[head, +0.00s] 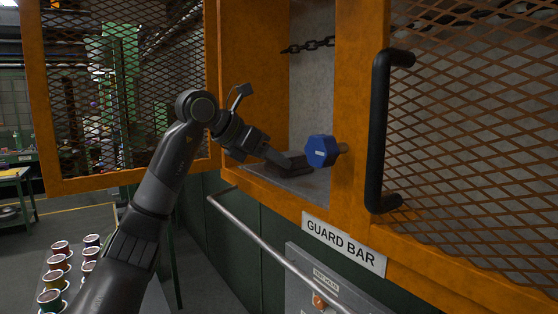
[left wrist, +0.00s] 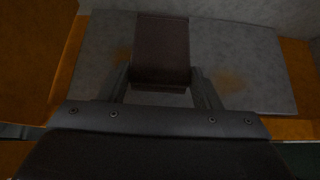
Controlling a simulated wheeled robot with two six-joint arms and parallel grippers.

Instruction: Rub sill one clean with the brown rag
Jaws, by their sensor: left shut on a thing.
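My left gripper (head: 277,157) reaches into the open orange cabinet and is shut on the dark brown rag (head: 294,161), which looks like a folded, block-like pad. The rag (left wrist: 161,45) sticks out ahead between the two fingers in the left wrist view. Below it is a grey sill (head: 302,187), the cabinet's floor plate; no number shows on it. The sill (left wrist: 268,75) bears rusty brown smudges on both sides of the rag in the left wrist view. I cannot tell whether the rag touches the sill. My right gripper is not in view.
A blue knob (head: 321,151) sits at the opening's right edge, close to the rag. A black handle (head: 378,135) stands on the right mesh panel. A chain (head: 307,46) hangs above. A metal rail (head: 270,247) runs below, near the "GUARD BAR" sign (head: 343,244). Several cans (head: 57,263) stand lower left.

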